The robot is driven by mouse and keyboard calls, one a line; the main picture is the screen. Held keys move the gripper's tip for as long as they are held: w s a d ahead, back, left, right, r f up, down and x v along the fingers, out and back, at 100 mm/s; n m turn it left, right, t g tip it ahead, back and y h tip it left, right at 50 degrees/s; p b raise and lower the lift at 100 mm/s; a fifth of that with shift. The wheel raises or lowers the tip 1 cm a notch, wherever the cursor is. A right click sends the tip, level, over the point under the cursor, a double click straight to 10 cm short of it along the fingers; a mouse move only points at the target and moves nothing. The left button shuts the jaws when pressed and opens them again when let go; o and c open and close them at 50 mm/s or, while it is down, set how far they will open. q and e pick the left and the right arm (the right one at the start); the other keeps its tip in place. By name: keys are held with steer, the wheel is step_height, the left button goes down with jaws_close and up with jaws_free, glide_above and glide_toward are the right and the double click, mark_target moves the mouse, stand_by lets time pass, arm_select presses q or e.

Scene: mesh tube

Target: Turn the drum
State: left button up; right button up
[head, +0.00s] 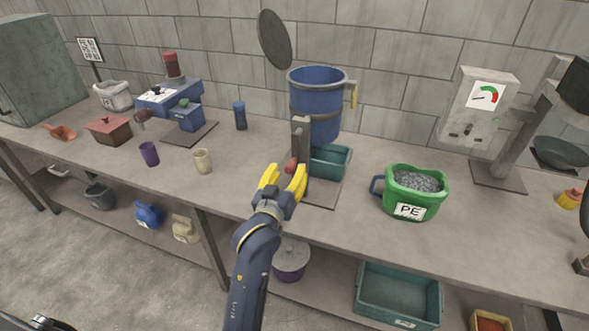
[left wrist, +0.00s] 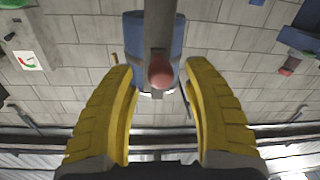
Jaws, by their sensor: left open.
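The blue drum (head: 316,100) hangs upright on a grey post at the back of the bench, with its round grey lid (head: 274,40) swung open and a yellow handle (head: 354,96) on its right side. A red knob (head: 290,165) sticks out in front of the post. My left gripper (head: 284,178) is open with yellow fingers, just in front of this knob. In the left wrist view the red knob (left wrist: 161,74) lies between the open fingers (left wrist: 160,90), with the blue drum (left wrist: 133,40) behind. I cannot tell whether the fingers touch the knob. My right gripper is not clearly in view.
A teal bin (head: 330,161) stands under the drum. A green PE bucket (head: 414,192) of grey granules stands to the right. A purple cup (head: 149,154) and a beige cup (head: 203,161) stand left. A machine with a dial (head: 480,105) stands far right. The front bench between is clear.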

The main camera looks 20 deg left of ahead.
arm_select(q)
steer(key=shift+w, duration=0.85)
steer(key=shift+c, duration=0.5)
jaws_close()
